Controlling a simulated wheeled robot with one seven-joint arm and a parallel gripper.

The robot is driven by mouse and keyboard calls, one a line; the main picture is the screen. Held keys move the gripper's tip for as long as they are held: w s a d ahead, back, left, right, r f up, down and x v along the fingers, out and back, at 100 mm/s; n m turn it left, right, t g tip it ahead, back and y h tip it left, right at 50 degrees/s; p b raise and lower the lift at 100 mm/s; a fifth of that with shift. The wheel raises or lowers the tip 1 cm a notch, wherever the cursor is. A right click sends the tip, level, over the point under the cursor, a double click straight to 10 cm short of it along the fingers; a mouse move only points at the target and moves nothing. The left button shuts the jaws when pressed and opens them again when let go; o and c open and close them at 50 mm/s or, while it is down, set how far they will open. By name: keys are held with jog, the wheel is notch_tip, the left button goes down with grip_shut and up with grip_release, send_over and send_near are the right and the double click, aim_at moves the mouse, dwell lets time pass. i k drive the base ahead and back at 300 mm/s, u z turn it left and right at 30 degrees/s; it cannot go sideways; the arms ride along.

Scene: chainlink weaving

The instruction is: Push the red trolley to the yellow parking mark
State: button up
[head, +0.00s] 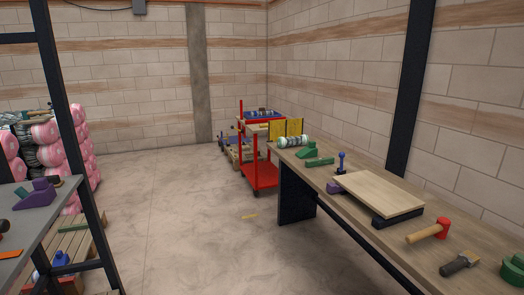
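The red trolley (263,176) stands on the floor near the middle of the head view, beyond the far end of the workbench. It has upright red posts, a low red deck and an upper shelf. The bench end partly hides its right side. No yellow parking mark shows clearly on the floor. My gripper is not in view.
A workbench (315,177) with a board, red mallet (442,228) and green parts runs along the right. A dark-framed grey table (35,215) stands left, with pink-wrapped rolls (88,160) behind. A pallet (243,155) sits left of the trolley. The central floor is mostly clear.

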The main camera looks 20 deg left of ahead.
aim_at(262, 175)
jog(key=u, duration=0.35)
jog(key=i, duration=1.15)
jog(key=u, duration=0.85)
jog(key=i, duration=1.15)
jog(key=u, duration=0.55)
jog(key=i, duration=3.6)
jog(key=z, duration=0.45)
jog(key=i, duration=1.15)
jog(key=z, duration=0.75)
jog(key=i, duration=1.2)
jog(key=z, duration=0.45)
